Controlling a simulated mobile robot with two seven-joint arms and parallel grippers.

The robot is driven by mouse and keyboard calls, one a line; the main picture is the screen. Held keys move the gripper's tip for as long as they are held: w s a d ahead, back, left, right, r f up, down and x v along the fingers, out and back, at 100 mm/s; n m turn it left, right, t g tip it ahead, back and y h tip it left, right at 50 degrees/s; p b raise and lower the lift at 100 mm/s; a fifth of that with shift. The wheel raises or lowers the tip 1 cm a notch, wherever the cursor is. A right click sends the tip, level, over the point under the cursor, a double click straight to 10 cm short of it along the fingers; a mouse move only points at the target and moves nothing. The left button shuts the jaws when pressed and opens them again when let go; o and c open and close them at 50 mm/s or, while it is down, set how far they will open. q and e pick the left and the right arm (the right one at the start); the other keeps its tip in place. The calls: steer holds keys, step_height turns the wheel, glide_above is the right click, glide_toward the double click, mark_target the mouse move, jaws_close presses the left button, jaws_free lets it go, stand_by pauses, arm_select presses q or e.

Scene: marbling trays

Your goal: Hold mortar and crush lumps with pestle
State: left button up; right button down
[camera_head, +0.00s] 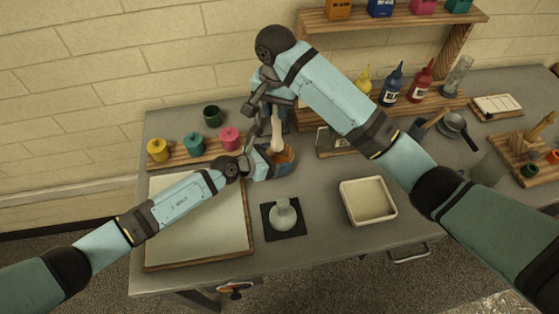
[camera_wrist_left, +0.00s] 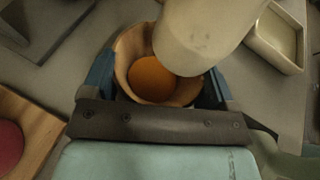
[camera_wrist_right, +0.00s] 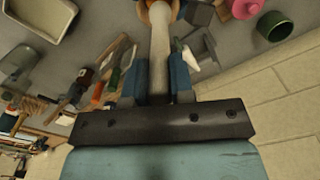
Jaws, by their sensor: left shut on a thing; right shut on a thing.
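The mortar (camera_head: 284,158) is a wooden bowl with orange content, standing on the grey table towards the back. In the left wrist view the mortar (camera_wrist_left: 127,57) sits between both fingers, with an orange mass (camera_wrist_left: 152,78) inside. My left gripper (camera_head: 264,162) is shut on the mortar from the left. The pale pestle (camera_head: 276,132) hangs roughly upright with its lower end at the mortar. My right gripper (camera_head: 272,103) is shut on the pestle above the mortar. The pestle shaft (camera_wrist_right: 159,60) shows between the right fingers. I cannot tell whether the pestle touches the orange content.
A pale framed tray (camera_head: 200,263) lies front left. A round flask (camera_head: 283,216) stands on a dark mat, and an empty cream tray (camera_head: 368,202) is to its right. Yellow, teal and pink jars (camera_head: 229,138) stand behind on a wooden board. Bottles (camera_head: 392,84) stand at the back right.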

arm_select(q)
steer(key=o, duration=0.9)
